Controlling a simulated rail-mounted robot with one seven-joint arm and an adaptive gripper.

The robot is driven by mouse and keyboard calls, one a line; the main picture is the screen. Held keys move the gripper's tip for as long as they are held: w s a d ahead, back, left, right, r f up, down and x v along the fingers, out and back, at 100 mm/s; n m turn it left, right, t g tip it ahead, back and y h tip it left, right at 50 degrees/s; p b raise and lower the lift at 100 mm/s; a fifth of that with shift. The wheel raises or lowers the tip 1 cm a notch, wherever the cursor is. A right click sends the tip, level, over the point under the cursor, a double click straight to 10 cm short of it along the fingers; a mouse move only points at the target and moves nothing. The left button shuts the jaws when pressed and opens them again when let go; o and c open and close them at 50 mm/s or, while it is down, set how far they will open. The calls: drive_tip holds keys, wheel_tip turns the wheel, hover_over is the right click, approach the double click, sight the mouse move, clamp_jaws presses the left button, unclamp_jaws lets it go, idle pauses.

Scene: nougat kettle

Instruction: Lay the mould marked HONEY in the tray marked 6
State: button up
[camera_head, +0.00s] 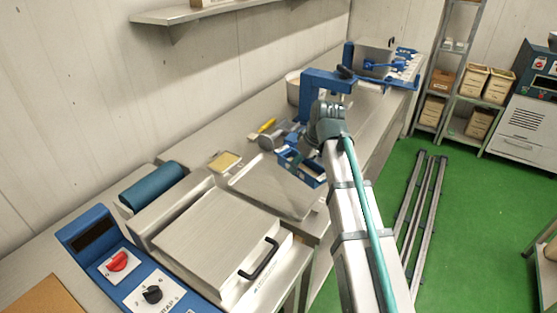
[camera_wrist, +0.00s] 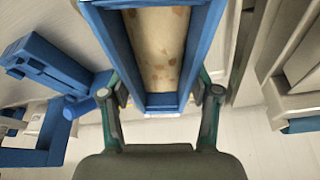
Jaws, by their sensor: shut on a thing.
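My gripper (camera_wrist: 160,94) has one finger on each side of a blue mould (camera_wrist: 208,40) and is shut on it. The mould is an open trough with a pale, brown-flecked filling; no marking on it can be read. In the head view the mould (camera_head: 302,169) is at the end of my arm, over or by the far right part of a flat metal tray (camera_head: 262,195) on the bench. I cannot tell whether it touches anything below. No number shows on this tray, and I cannot pick out a tray marked 6.
A steel machine with a black handle (camera_head: 260,258) and blue control panel (camera_head: 120,262) stands in front. A small yellow-topped plate (camera_head: 225,162) lies left of the tray. A blue frame (camera_head: 325,82) stands beyond the arm. Green floor (camera_head: 470,220) is to the right.

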sight(281, 155)
drive_tip(key=w+a+f+n, duration=0.1)
drive_tip(key=a, duration=0.1)
drive_tip(key=w+a+f+n, duration=0.1)
drive_tip(key=w+a, duration=0.1)
drive_tip(key=a, duration=0.1)
drive_tip(key=w+a+f+n+y+p, duration=0.1)
drive_tip(key=a+f, duration=0.1)
drive_tip(key=shift+w+a+f+n+g, duration=0.1)
drive_tip(key=shift+w+a+n+g, duration=0.1)
drive_tip(key=shift+w+n+g, duration=0.15)
drive_tip(key=shift+f+b, duration=1.35)
drive_tip(key=shift+f, duration=1.05)
drive_tip(key=shift+f, duration=0.6)
drive_tip(key=o, duration=1.8)
drive_tip(key=shift+o, duration=0.2)
drive_tip(key=shift+r+p, duration=2.35)
drive_tip(key=shift+r, duration=1.65)
